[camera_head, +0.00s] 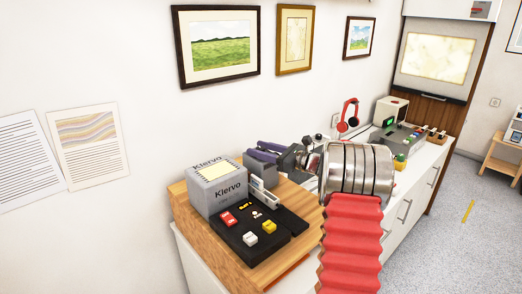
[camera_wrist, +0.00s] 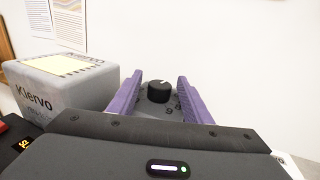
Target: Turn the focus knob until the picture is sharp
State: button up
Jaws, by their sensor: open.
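A black round knob (camera_wrist: 159,92) with a light mark on its top stands on a grey dial face with dark marks around it in the wrist view. My gripper (camera_wrist: 160,80) is open, with one purple finger on each side of the knob and a gap visible on both sides. In the head view my gripper (camera_head: 264,150) is at the grey housing (camera_head: 262,172) behind the black panel; the knob is hidden there. A lit screen (camera_head: 437,56) in the wooden cabinet at the back right shows a pale, blotchy beige picture without clear detail.
A grey Klervo box (camera_head: 216,192) with a pale yellow top stands left of my gripper. A black panel (camera_head: 262,238) with red, white and yellow controls lies in front on the wooden top. Headphones (camera_head: 348,115) and a control console (camera_head: 400,140) are farther right. Framed prints hang behind.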

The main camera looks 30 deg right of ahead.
jog(key=shift+c, duration=0.6)
jog(key=c, duration=0.9)
jog(key=shift+c, duration=0.2)
jog(key=shift+r+m+h, duration=0.1)
jog(key=shift+m+h, duration=0.2)
jog(key=shift+h, duration=0.1)
jog(key=shift+a+m+t+h, duration=0.1)
jog(key=shift+m+t+h, duration=0.65)
jog(key=shift+h, duration=0.45)
jog(key=shift+r+m+t+h, duration=0.1)
jog(key=shift+m+t+h, duration=0.15)
jog(key=shift+m+h, duration=1.45)
jog(key=shift+n+h, duration=0.25)
jog(key=shift+h, duration=0.25)
jog(key=o, duration=1.1)
jog(key=shift+c, duration=0.2)
